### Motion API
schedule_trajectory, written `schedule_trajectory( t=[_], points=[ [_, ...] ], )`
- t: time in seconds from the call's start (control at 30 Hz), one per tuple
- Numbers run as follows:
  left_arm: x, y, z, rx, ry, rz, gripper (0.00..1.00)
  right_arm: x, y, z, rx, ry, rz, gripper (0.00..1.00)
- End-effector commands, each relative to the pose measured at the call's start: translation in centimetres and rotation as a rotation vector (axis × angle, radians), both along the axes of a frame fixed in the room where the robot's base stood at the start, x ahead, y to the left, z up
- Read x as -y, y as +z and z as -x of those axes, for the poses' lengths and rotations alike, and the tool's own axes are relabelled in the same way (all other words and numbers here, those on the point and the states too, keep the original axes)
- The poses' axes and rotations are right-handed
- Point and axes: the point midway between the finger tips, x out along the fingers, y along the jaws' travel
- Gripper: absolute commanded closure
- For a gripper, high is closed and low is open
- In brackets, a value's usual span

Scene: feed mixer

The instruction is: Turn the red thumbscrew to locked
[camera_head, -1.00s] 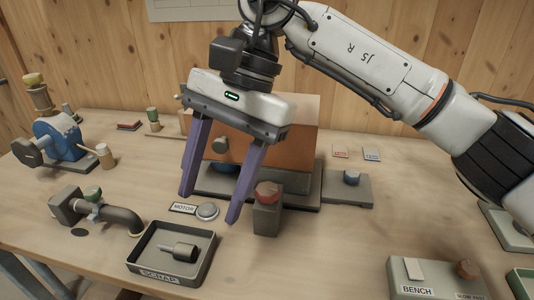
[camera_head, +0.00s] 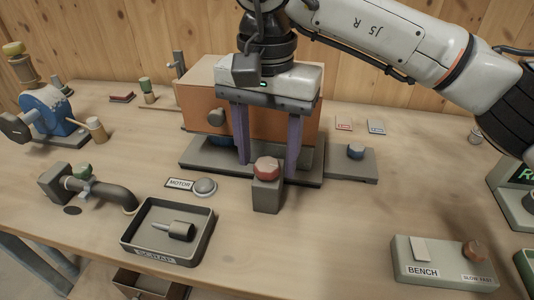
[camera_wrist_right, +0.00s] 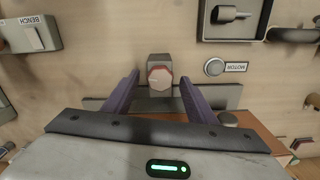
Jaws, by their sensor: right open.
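The red thumbscrew (camera_head: 266,168) is a faceted knob on top of a small grey block (camera_head: 267,196) at the front of the orange-brown machine. In the right wrist view the thumbscrew (camera_wrist_right: 160,78) shows between and a little beyond the purple fingers. My right gripper (camera_head: 268,170) is open and empty, its fingers pointing down. In the head view its fingers stand behind the thumbscrew, one to each side, with no contact visible. In the wrist view the right gripper (camera_wrist_right: 158,78) straddles the knob's line. My left gripper is not in view.
The orange-brown machine (camera_head: 205,85) stands close behind the fingers on a dark base. A scrap tray (camera_head: 135,248) and a motor button (camera_head: 205,186) lie to the left. Bare table lies between.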

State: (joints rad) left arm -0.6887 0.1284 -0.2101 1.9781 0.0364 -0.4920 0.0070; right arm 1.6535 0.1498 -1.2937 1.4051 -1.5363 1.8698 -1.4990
Motion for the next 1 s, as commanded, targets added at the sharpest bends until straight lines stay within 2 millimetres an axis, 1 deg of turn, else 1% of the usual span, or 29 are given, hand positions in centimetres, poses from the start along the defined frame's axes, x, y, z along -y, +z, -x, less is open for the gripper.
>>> schedule_trajectory(
  t=[0.1, 0.33, 0.47, 0.5, 0.57, 0.6, 0.83, 1.0],
  points=[
    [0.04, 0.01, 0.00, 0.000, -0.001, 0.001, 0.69, 0.02, -0.47, 0.00, 0.000, -0.001, 0.000, 0.48],
    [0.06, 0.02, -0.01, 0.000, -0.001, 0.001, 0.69, 0.00, -0.50, 0.00, 0.000, 0.000, 0.000, 0.48],
    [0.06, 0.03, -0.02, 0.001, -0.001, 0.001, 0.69, 0.00, -0.49, 0.01, 0.000, 0.000, 0.000, 0.70],
    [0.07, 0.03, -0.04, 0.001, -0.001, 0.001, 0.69, 0.00, -0.49, 0.01, 0.000, 0.000, 0.000, 0.77],
    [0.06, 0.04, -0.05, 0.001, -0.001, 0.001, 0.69, 0.00, -0.48, 0.01, 0.000, 0.000, 0.000, 0.87],
    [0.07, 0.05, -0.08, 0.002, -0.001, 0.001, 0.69, 0.00, -0.48, 0.01, -0.001, 0.000, 0.000, 0.90],
    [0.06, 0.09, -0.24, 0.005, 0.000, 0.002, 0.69, 0.00, -0.47, 0.01, -0.001, -0.021, 0.000, 0.89],
    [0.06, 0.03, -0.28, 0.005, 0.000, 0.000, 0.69, 0.00, -0.49, 0.00, -0.001, -0.088, 0.000, 0.89]
  ],
)
